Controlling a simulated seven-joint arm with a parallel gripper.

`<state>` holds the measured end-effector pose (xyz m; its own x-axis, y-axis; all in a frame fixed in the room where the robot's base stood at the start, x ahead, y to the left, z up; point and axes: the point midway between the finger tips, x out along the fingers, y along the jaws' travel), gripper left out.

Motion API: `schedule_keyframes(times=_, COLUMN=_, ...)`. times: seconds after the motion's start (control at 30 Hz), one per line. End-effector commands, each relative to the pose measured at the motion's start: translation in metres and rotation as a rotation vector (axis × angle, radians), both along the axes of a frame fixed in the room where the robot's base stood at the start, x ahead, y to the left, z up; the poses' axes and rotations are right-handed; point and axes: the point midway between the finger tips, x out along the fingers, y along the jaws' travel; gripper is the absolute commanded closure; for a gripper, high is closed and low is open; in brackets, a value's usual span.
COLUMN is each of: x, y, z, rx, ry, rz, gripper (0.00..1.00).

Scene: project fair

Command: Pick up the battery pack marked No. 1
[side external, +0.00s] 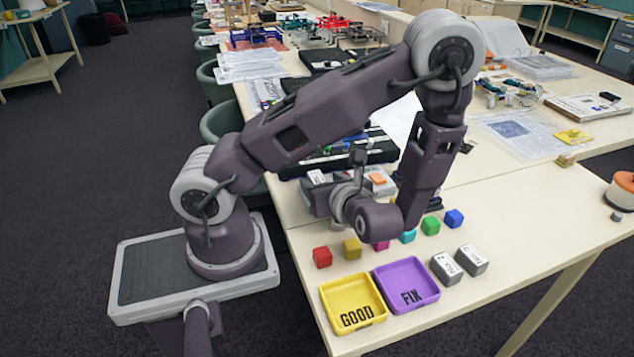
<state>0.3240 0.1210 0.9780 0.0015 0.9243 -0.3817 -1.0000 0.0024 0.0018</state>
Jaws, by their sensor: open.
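Two grey battery packs with white labels on top stand side by side on the table, right of the purple tray: a left pack (446,268) and a right pack (472,260). Their labels start with "No."; the digits are too small to read surely. My gripper (318,197) is turned to the left, over the table behind the coloured cubes and well away from both packs. It is open; its fingers are hard to make out. A small white label (317,177) shows beside it, and I cannot tell what it belongs to.
A yellow tray marked GOOD (378,316) and a purple tray marked FIX (432,298) lie at the front edge. Behind them is a row of several cubes, from a red cube (322,257) to a blue cube (454,218).

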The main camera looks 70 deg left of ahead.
Motion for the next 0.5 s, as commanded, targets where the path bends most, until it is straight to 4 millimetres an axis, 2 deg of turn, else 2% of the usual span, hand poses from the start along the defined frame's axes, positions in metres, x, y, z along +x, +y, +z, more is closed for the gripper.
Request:
schedule_keyframes(times=0.13, x=0.0, y=0.017, z=-0.007, rx=0.0, ry=0.0, rz=0.003, gripper=0.44)
schedule_keyframes(times=0.37, x=0.0, y=0.019, z=-0.008, rx=-0.001, ry=-0.002, rz=0.001, gripper=0.46)
schedule_keyframes(times=0.5, x=0.0, y=0.019, z=-0.008, rx=-0.001, ry=-0.001, rz=0.002, gripper=0.73)
